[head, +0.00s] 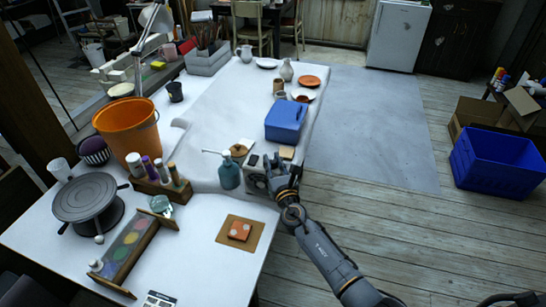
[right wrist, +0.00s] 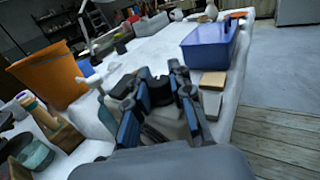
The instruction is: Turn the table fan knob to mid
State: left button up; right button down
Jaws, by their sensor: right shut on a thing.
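A small pale boxy device with dark round parts, seemingly the table fan (head: 256,181), stands near the right edge of the white table (head: 205,232). My right gripper (head: 281,173) reaches it from the right and covers part of its front. In the right wrist view, the fingers of my right gripper (right wrist: 162,104) with blue pads are closed around a dark round piece, seemingly the knob (right wrist: 159,88). The setting of the knob cannot be read. My left gripper is not in view.
A teal bottle (head: 229,171) stands just left of the device. A blue box (head: 285,120) is behind it, with a small tan block (head: 287,152) between. An orange bucket (head: 127,130) is farther left. A tile on a board (head: 239,231) lies in front. Open floor is to the right.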

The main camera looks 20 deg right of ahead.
jog(key=shift+a+f+m+h, duration=0.1)
jog(key=shift+a+m+h, duration=0.05)
jog(key=shift+m+h, duration=0.45)
jog(key=h, duration=0.1)
jog(key=m+h, duration=0.1)
jog(key=h, duration=0.1)
jog(key=shift+s+f+m+g, duration=0.1)
jog(key=shift+f+m+g, duration=0.1)
jog(key=shift+m+g, duration=0.1)
jog(key=m+g+h+b, duration=0.1)
jog(key=m+h, duration=0.1)
jog(key=h, duration=0.1)
jog(key=shift+f+b, duration=0.1)
jog(key=shift+b, duration=0.3)
jog(key=shift+m+g+h+b, duration=0.7)
jog(key=shift+m+h+b, duration=0.15)
jog(key=shift+h, duration=0.35)
jog(key=c, duration=1.2)
grip_release()
jog(key=shift+o, duration=0.2)
jog(key=shift+r, duration=0.3)
